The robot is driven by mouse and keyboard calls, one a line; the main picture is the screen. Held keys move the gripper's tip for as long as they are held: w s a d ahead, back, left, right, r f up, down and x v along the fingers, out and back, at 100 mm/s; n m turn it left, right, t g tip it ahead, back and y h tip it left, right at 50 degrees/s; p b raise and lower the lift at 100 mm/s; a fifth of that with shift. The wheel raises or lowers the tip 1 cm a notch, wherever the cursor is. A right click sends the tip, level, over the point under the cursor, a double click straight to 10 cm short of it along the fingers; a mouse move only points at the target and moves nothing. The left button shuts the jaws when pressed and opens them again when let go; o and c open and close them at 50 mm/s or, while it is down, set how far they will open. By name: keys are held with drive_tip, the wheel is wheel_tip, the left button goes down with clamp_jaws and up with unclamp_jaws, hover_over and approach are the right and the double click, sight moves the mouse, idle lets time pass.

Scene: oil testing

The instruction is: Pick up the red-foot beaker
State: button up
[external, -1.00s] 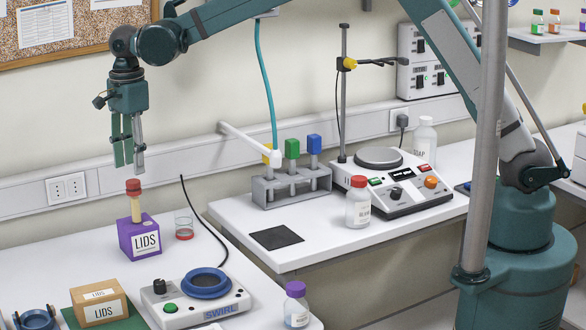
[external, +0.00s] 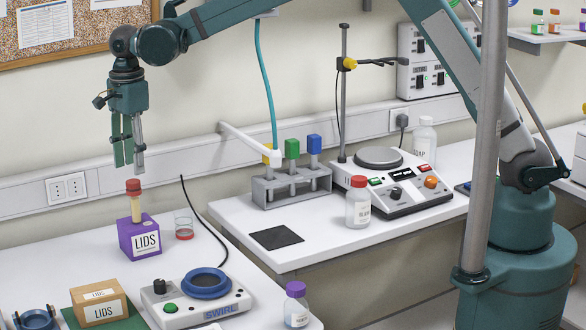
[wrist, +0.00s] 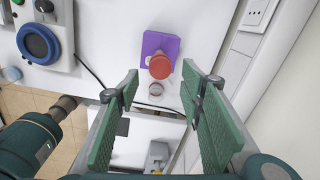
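The red-foot beaker (external: 184,225) is a small clear glass with a red base. It stands upright on the white bench, just right of the purple LIDS box. In the wrist view the beaker (wrist: 156,90) shows between my fingers, below the red-topped stopper. My gripper (external: 129,156) is open and empty, pointing down, and appears above the purple box in the external view. In the wrist view my gripper (wrist: 160,78) has its two green fingers spread wide.
The purple LIDS box (external: 136,240) bears a tall stopper with a red top (external: 133,187), close to the beaker. A black cable (external: 205,215) runs behind the beaker to the SWIRL device (external: 190,310). A cardboard LIDS box (external: 100,308) stands at the front left. The wall is behind.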

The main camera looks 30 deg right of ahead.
idle(0.4)
drive_tip(key=shift+o, duration=1.2)
wheel_tip(320, 180, up, 5)
drive_tip(key=w+d+n+b, duration=0.1)
drive_tip(key=d+n, duration=0.6)
drive_tip(key=n, duration=0.7)
drive_tip(key=w+d+n+b, duration=0.15)
drive_tip(key=d+n, duration=0.55)
drive_tip(key=n, duration=0.7)
wheel_tip(320, 180, down, 18)
drive_tip(key=shift+s+n, duration=0.2)
drive_tip(key=shift+n, duration=0.1)
